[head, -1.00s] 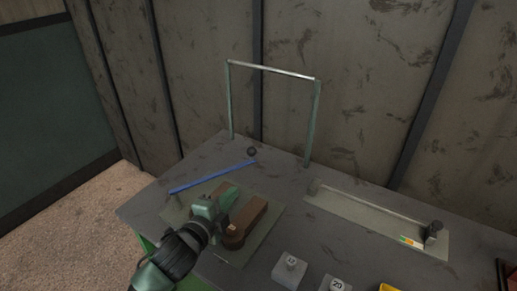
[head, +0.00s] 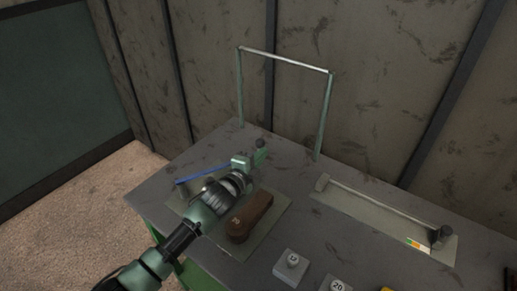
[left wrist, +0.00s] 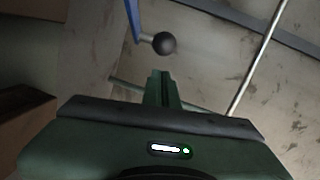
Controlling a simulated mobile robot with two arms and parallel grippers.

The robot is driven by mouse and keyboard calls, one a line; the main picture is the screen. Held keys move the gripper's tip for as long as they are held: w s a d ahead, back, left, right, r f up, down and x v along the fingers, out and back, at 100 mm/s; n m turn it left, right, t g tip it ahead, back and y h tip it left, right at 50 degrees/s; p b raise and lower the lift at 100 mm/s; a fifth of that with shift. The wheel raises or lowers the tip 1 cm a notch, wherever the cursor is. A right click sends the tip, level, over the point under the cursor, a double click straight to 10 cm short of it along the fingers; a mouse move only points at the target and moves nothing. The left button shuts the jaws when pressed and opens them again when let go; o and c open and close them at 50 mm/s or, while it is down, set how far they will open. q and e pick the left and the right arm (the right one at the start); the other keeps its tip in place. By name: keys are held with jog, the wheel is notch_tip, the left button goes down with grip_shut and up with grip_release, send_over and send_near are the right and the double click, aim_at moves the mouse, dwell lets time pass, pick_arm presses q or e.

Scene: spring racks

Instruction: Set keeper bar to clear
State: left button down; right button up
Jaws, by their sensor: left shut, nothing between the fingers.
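A blue bar (head: 203,174), which I take for the keeper bar, lies low over the back left of the grey bench. A dark ball knob (head: 260,143) is at its right end. My left gripper (head: 257,155) is shut and empty, its tips just in front of the knob; contact cannot be told. The gripper hides part of the bar's right end. In the left wrist view the knob (left wrist: 164,43) and a piece of the blue bar (left wrist: 133,18) show just beyond the shut fingers (left wrist: 164,80). My right gripper is out of view.
A green-posted frame (head: 322,120) stands behind. A long plate with a rod (head: 355,207) is to the right. Numbered weights (head: 290,266) sit at the front.

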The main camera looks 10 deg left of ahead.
aim_at(262, 145)
pick_arm(q)
jog(key=shift+w+a+f, duration=0.2)
jog(key=shift+w+a, duration=0.5)
jog(key=shift+w, duration=0.3)
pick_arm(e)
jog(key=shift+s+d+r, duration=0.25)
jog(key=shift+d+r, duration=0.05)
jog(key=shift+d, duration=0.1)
